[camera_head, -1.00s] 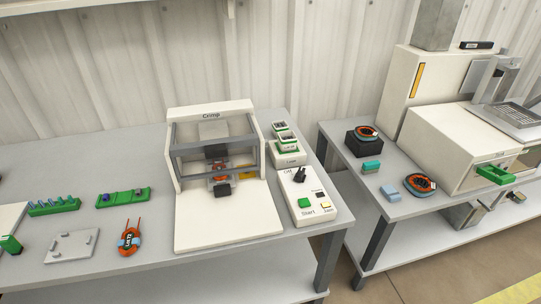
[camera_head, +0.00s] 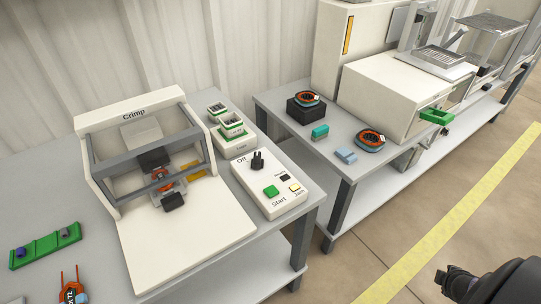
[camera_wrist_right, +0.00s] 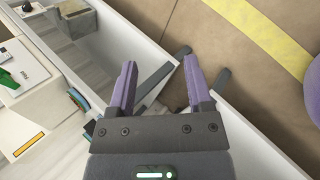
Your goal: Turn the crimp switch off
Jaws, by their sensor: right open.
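The crimp switch is a black rotary knob (camera_head: 257,161) on the white control box (camera_head: 270,205) to the right of the crimp machine (camera_head: 130,150). The label "Off" is printed beside it, up and to the left. I cannot tell for sure which position the knob points to. A green Start button and a small yellow button sit below it. My right gripper (camera_wrist_right: 160,64) is open and empty in the right wrist view, over the floor and bench edges, away from the switch. Part of my dark right arm shows at the bottom right of the head view. My left gripper is out of view.
A second bench (camera_head: 310,142) to the right holds coils and small blocks beside a white machine (camera_head: 400,95). A gap separates the benches. Floor with a yellow stripe (camera_head: 450,215) is clear.

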